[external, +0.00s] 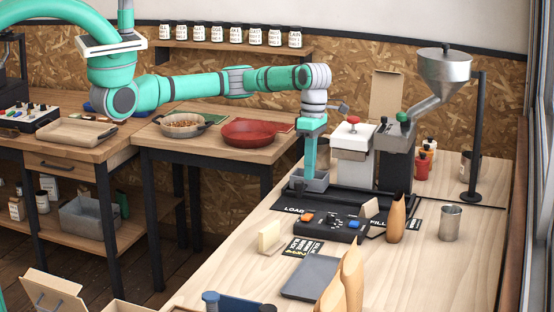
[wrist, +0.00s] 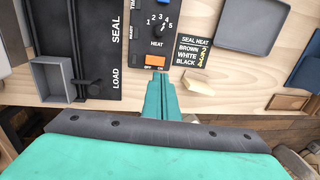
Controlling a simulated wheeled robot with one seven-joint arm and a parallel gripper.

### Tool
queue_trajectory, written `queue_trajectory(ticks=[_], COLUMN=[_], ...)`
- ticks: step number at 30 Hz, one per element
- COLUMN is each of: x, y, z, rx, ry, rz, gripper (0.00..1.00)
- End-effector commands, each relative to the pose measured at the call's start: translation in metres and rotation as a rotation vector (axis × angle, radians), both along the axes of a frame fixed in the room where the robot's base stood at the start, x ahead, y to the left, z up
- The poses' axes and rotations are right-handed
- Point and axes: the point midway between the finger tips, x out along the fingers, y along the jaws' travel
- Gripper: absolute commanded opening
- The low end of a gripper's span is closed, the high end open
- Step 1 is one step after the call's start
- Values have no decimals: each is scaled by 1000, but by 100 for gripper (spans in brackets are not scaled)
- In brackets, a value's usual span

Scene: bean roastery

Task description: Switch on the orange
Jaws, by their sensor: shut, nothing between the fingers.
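The orange switch (external: 307,218) is on the front-left part of a black control box (external: 345,227). In the wrist view the orange switch (wrist: 155,61) sits below the heat dial (wrist: 160,23), with small OFF and ON lettering along its lower edge. I cannot tell which way it is set. My gripper (external: 309,176) points down, its teal fingers shut and empty. In the wrist view the fingertips of my gripper (wrist: 157,76) appear just below the switch and line up with it. The external view shows them beyond the box, by a small grey tray; contact with the switch is not visible.
The small grey tray (wrist: 52,78) lies left of the box in the wrist view. A seal heat card (wrist: 192,51) and a flat grey plate (wrist: 254,24) lie to the right. A wooden scoop-like piece (external: 396,218) and a metal cup (external: 450,223) stand right of the box.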

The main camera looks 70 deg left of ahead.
Motion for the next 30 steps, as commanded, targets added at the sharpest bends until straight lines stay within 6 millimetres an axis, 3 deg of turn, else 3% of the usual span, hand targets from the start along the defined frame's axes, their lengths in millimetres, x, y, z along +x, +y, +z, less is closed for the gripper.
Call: queue_trajectory(ticks=[9, 15, 21, 30], x=[-7, -9, -10, -10], y=[-6, -9, -10, -10], z=[-60, -90, -105, -107], rx=[-1, -1, 0, 1], ry=[4, 2, 0, -1], rz=[0, 0, 0, 0], gripper=[0, 0, 0, 0])
